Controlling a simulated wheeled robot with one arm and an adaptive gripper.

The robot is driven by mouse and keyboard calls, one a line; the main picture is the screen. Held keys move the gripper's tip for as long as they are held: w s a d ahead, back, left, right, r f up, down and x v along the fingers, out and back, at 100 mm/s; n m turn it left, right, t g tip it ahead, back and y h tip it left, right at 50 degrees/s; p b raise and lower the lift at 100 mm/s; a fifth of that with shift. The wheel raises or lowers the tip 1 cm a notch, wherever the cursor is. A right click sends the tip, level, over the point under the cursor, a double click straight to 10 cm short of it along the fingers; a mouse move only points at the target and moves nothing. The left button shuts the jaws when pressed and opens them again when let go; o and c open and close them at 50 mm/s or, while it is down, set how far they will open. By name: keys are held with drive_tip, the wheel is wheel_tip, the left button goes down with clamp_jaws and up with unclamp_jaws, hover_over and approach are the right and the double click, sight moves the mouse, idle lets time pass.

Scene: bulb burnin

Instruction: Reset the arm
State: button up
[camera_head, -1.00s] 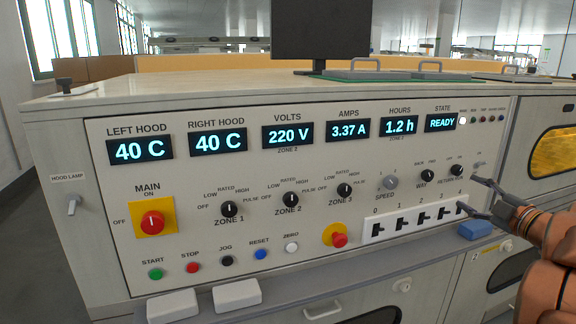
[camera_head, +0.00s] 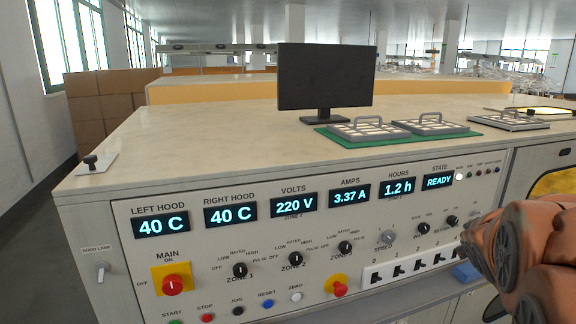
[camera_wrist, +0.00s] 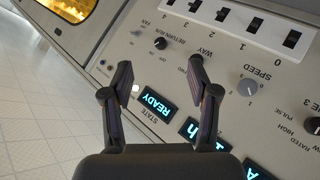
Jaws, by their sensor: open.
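My gripper (camera_wrist: 160,85) is open and empty in the wrist view, with its two fingers apart in front of the control panel (camera_wrist: 222,60). The panel appears upside down there, with the READY state display (camera_wrist: 158,104) seen between and behind the fingers. In the head view my arm (camera_head: 520,255) reaches in at the right edge, in front of the right end of the panel (camera_head: 120,285). The fingertips are mostly hidden behind the arm there.
The panel carries a red main switch (camera_head: 172,284), a red stop knob (camera_head: 337,287) and several zone knobs. On the bench top (camera_head: 215,110) stand a monitor (camera_head: 325,78) and metal trays (camera_head: 368,130) on a green mat. A blue block (camera_head: 466,272) sits below the panel's right end.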

drive_tip(key=s+a+f+m+g+y+p, duration=0.1)
drive_tip(key=s+a+g+y+p, duration=0.6)
drive_tip(key=s+a, duration=2)
drive_tip(key=s+g+p, duration=0.2)
drive_tip(key=g+p, duration=0.1)
drive_tip(key=g, duration=0.1)
drive_tip(key=shift+a+f+p, duration=0.25)
drive_tip(key=shift+f+p, duration=0.1)
drive_tip(key=shift+f, duration=0.05)
